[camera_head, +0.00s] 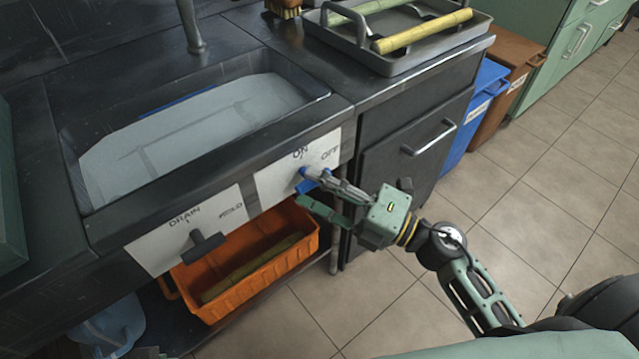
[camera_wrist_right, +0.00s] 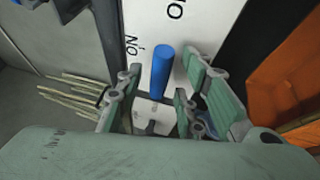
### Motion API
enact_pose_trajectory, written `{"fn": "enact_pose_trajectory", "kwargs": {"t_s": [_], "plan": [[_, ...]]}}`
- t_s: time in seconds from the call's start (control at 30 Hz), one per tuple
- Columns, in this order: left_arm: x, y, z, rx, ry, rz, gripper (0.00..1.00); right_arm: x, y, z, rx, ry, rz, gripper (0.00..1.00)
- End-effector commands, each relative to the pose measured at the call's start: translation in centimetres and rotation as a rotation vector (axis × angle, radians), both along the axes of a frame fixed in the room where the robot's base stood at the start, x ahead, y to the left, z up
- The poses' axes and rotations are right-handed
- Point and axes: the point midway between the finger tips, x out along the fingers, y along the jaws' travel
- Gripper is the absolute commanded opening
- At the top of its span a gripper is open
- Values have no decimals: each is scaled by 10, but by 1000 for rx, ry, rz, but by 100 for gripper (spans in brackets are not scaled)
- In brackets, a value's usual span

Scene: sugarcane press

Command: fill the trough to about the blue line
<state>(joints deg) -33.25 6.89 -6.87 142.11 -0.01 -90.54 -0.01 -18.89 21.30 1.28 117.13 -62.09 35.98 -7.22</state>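The trough (camera_head: 70,165) is a dark sink holding pale grey water (camera_head: 200,125). The blue line (camera_head: 185,100) shows on its back wall, just above the water's far edge. A tap (camera_head: 191,25) stands behind the trough; whether water flows from it I cannot tell. The blue valve handle (camera_head: 309,174) sits on a white panel (camera_head: 275,183) marked ON and OFF. My right gripper (camera_head: 318,192) is at this handle. In the right wrist view the handle (camera_wrist_right: 161,70) stands between its spread fingers, with gaps at both sides. My left gripper is not in view.
A black drain handle (camera_head: 206,247) is on the panel marked DRAIN and HOLD. An orange crate (camera_head: 215,310) with cane stands below. A grey tray (camera_head: 385,62) with cane stalks lies on the counter. Blue (camera_head: 480,100) and brown (camera_head: 515,55) bins stand at right; the tiled floor is free.

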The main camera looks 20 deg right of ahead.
Motion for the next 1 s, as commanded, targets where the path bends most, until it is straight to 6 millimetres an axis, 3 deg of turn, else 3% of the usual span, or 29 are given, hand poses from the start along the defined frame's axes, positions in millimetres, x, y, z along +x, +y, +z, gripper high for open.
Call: {"fn": "enact_pose_trajectory", "kwargs": {"t_s": [0.17,0.6,1.0], "plan": [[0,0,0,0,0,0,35,-10,-10,-4,0,4,-1,34],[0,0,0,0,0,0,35,-71,-70,-19,-1,4,-2,34],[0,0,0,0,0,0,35,-84,-84,-21,0,0,0,34]]}}
